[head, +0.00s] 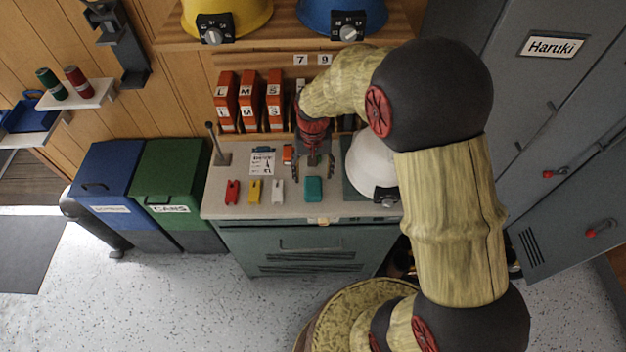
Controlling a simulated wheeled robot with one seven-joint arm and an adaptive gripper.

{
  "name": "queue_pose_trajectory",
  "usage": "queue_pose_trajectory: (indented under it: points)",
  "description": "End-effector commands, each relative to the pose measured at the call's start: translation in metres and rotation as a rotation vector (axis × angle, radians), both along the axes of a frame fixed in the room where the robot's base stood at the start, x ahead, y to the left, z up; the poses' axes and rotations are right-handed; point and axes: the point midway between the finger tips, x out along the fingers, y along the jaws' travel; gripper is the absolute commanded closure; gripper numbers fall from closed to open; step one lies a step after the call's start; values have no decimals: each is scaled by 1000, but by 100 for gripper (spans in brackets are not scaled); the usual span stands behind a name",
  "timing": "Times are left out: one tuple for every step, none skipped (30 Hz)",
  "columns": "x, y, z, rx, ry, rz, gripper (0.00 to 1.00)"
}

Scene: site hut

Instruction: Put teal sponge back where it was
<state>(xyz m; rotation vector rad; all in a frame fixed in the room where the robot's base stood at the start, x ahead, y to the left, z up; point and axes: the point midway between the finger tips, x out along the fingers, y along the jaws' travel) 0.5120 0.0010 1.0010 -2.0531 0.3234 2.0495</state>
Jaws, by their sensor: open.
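The teal sponge (314,190) lies on the light worktop (238,208) of the grey-green cabinet, near its front edge. My gripper (313,168) points down over the worktop, just behind the sponge in the picture. Its fingers are spread and nothing shows between them. The sponge appears apart from the fingers, but the height of the fingertips above the worktop is hard to tell.
Red (232,192), yellow (254,191) and white (278,191) pieces lie left of the sponge. A white helmet (367,160) stands close on the right, partly behind my arm. Orange lettered boxes (226,105) stand behind. A post (215,145) rises at the left.

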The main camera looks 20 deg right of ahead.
Motion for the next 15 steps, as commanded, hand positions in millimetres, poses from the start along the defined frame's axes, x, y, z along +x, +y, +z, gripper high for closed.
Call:
queue_pose_trajectory:
  points:
    - [0,0,10,0,0,0,39]
    - [0,0,14,0,-1,0,39]
    - [0,0,19,0,-1,0,39]
    - [0,0,22,0,-1,0,39]
    - [0,0,25,0,0,0,39]
    - [0,0,28,0,0,0,39]
    - [0,0,29,0,0,0,39]
    - [-1,0,32,0,-1,1,39]
    - [-1,0,36,0,-5,3,39]
    - [-2,0,41,0,-10,6,39]
    - [-3,0,48,0,-19,10,39]
    - [-6,0,61,-1,-34,19,39]
    - [-10,0,72,-1,-48,26,39]
    - [-14,0,84,-1,-65,36,39]
    - [-22,0,103,-2,-91,52,39]
